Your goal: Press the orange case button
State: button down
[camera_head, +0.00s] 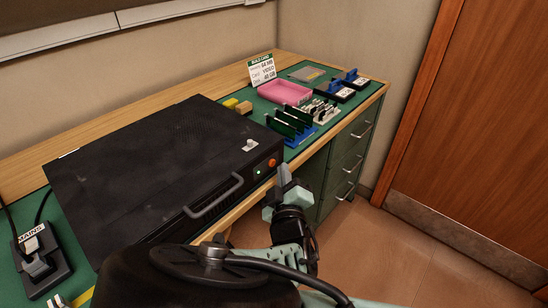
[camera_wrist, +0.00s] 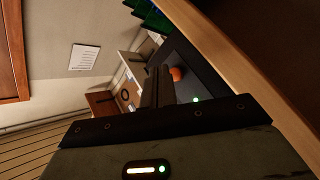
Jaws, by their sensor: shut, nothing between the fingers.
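The orange button (camera_head: 271,163) sits on the front panel of a large black case (camera_head: 150,160), near its right end. In the wrist view the orange button (camera_wrist: 177,74) shows just right of my shut fingers. A small lit green light (camera_head: 259,172) is left of the button in the head view. My gripper (camera_head: 283,172) is shut and empty in front of the case's right end, with its fingertips close to the button. The wrist view shows its fingers (camera_wrist: 160,76) side by side. I cannot tell whether they touch the case.
The case has a grey front handle (camera_head: 213,196). The bench's green mat (camera_head: 252,97) also bears a pink tray (camera_head: 284,91), green boards in a blue rack (camera_head: 291,127), and a sign (camera_head: 262,69). A mains switch block (camera_head: 40,262) is at left. Open floor (camera_head: 390,245) lies right.

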jog(key=shift+d, duration=0.1)
jog(key=s+d, duration=0.1)
jog(key=d, duration=0.1)
jog(key=s+d, duration=0.1)
jog(key=s, duration=0.1)
jog(key=shift+d+p, duration=0.4)
dwell(0.7)
